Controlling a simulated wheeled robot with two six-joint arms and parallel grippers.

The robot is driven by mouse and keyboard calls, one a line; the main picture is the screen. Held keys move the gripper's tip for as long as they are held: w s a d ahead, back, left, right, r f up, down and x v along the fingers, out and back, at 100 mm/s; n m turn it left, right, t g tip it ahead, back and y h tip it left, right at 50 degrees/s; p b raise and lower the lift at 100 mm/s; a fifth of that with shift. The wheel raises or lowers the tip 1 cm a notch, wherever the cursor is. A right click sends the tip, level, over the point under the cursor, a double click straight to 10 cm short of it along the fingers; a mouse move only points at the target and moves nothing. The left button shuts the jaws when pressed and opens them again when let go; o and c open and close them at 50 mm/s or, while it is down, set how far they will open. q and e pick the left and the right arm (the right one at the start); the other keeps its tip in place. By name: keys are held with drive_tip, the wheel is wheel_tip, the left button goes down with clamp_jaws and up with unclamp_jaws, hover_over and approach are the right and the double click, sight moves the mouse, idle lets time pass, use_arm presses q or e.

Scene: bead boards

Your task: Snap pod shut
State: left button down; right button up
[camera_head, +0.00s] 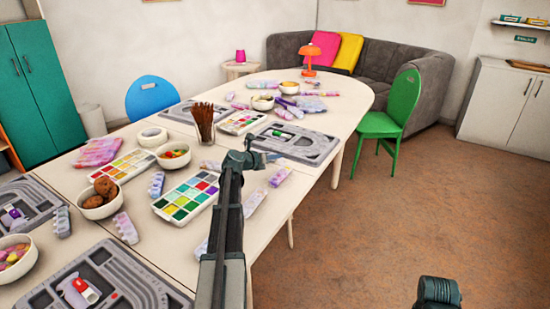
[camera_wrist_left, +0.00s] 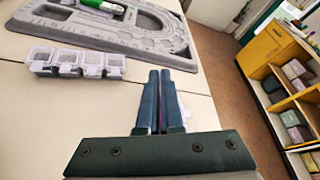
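A strip of small clear compartments (camera_wrist_left: 75,64) with pale lids lies on the table in the left wrist view, left of my left gripper. A clear flap seems to stick out by its right end; I cannot tell whether that lid is open. My left gripper (camera_wrist_left: 158,98) has its fingers close together over the table, with only a thin line between them and nothing visibly held. It is apart from the strip. In the head view, my left arm reaches over the table's right edge, its gripper end (camera_head: 262,158) before a grey bead board (camera_head: 308,148).
A green item (camera_head: 284,134) sits on that board. Paint-like colour trays (camera_head: 186,198), bowls (camera_head: 173,155) and a glass of brown sticks (camera_head: 205,130) crowd the left. A green chair (camera_head: 400,112) stands by the table.

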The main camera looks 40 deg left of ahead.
sight(282, 169)
use_arm(q)
drive_tip(key=shift+d+r, duration=0.1)
drive_tip(key=shift+d, duration=0.05)
drive_tip(key=shift+d+r+m+y+p, duration=0.2)
drive_tip(key=shift+d+m+y+p, duration=0.4)
drive_tip(key=shift+m, duration=0.3)
drive_tip(key=shift+w+d+m+y, duration=0.1)
drive_tip(key=shift+d+m+y, duration=0.4)
drive_tip(key=shift+m, duration=0.2)
drive_tip(key=shift+d+m+g+y, duration=0.35)
drive_tip(key=shift+m+y, duration=0.25)
drive_tip(key=shift+m, duration=0.2)
drive_tip(key=shift+w, duration=0.1)
drive_tip(key=c, duration=1.1)
unclamp_jaws()
drive_tip(key=shift+o, duration=0.2)
